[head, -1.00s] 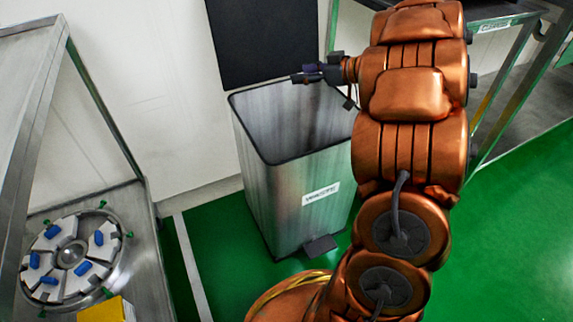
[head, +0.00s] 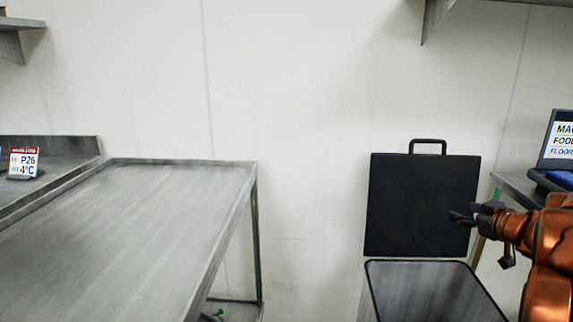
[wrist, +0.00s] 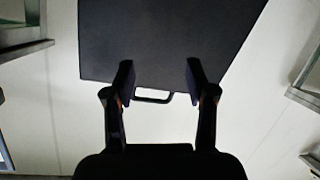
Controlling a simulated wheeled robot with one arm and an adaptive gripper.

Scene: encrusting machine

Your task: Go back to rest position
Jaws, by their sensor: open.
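My gripper (wrist: 158,85) is open in the wrist view, with its two dark fingers apart and nothing between them. The lid also shows in the wrist view (wrist: 165,40), beyond the fingertips. The bin's lower part is cut off by the bottom of the head view.
A bare steel table (head: 130,230) stands at the left, with a small P26 sign (head: 23,163) behind it. A laptop-like case (head: 560,150) sits on a stand at the far right. Wall shelves hang at both upper corners. The wall between table and bin is bare.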

